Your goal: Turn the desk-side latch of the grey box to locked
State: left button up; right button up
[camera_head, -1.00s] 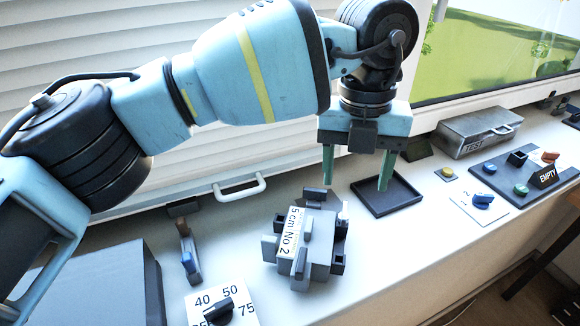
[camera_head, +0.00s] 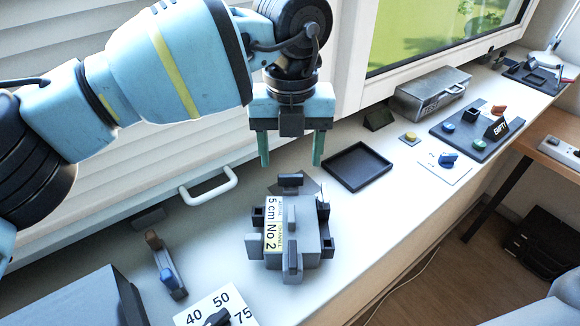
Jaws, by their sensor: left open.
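A grey box (camera_head: 300,240) with a yellow-and-white "5 cm No 2" label stands on the white sill in the middle. Grey and black blocks stick out from its sides and top. Which of these is the desk-side latch, and whether it is locked, I cannot tell. My left gripper (camera_head: 291,163) points down with its two green fingers apart. It is open and empty, and shows just above the box's far end in the picture, apart from it. My right gripper is not in view.
A black tray (camera_head: 357,167) lies right of the gripper. A metal TEST case (camera_head: 432,92) and a dark board (camera_head: 465,137) with coloured buttons stand farther right.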

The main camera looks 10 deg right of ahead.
aim_at(290, 175)
pick_arm(q)
jog(key=shift+f, duration=2.1)
jog(key=c, duration=1)
